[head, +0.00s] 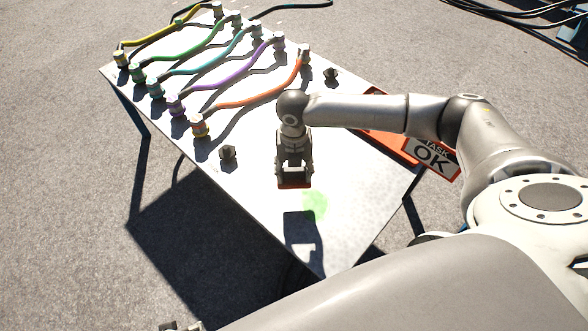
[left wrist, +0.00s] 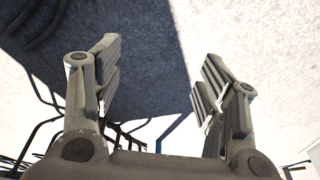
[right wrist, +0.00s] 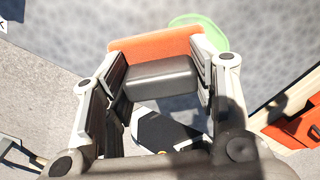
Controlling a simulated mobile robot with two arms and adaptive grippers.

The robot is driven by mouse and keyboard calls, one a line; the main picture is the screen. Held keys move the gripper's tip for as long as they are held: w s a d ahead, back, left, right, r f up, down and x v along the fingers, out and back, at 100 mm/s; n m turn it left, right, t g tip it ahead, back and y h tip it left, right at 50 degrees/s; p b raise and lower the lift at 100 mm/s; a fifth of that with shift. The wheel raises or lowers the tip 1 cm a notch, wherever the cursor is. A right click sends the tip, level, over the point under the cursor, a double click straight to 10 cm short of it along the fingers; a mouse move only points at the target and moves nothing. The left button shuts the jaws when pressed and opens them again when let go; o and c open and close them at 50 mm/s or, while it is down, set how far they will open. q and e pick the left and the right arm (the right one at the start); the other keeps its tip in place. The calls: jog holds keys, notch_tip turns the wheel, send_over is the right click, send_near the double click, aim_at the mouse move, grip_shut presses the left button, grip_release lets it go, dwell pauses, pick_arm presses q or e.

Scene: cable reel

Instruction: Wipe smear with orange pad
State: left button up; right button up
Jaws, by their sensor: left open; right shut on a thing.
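The orange pad (right wrist: 155,46) has a dark block-shaped handle (right wrist: 160,79), and my right gripper (head: 294,172) is shut on that handle. In the head view only a thin orange edge of the pad (head: 294,186) shows under the fingers. The green smear (head: 315,206) lies on the pale table top, just below and right of the pad. In the right wrist view the smear (right wrist: 203,28) shows beyond the pad's right end, partly hidden by it. I cannot tell whether the pad touches the table. My left gripper (left wrist: 155,85) is open and empty, away from the table top.
The table (head: 262,207) carries several coloured cables between connectors at its far left. Black knobs (head: 227,153) stand nearer. An orange tray (head: 395,143) and a "TASK OK" sign (head: 430,157) are at the right edge. The table's near end is clear.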

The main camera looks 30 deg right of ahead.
notch_tip(320, 180, down, 2)
jog(key=shift+b, duration=1.15)
jog(key=shift+f+b, duration=0.7)
jog(key=shift+b, duration=0.25)
jog(key=shift+f+b, duration=0.35)
jog(key=shift+b, duration=0.1)
jog(key=shift+f+b, duration=0.6)
jog(key=shift+b, duration=0.25)
pick_arm(q)
notch_tip(320, 180, up, 15)
jog(key=w+t, duration=0.2)
jog(key=shift+w+d, duration=0.2)
jog(key=shift+f, duration=0.1)
jog(key=shift+w+t, duration=0.25)
jog(key=shift+t, duration=0.05)
pick_arm(e)
jog(key=shift+f, duration=0.35)
pick_arm(q)
jog(key=shift+w+d, duration=0.15)
jog(key=shift+w, duration=0.1)
pick_arm(e)
jog(key=shift+f, duration=0.25)
pick_arm(q)
jog(key=shift+w+d+r+t+h, duration=0.2)
jog(key=shift+w+r+t+h, duration=0.15)
jog(key=shift+w, duration=0.2)
pick_arm(e)
jog(key=shift+f, duration=0.4)
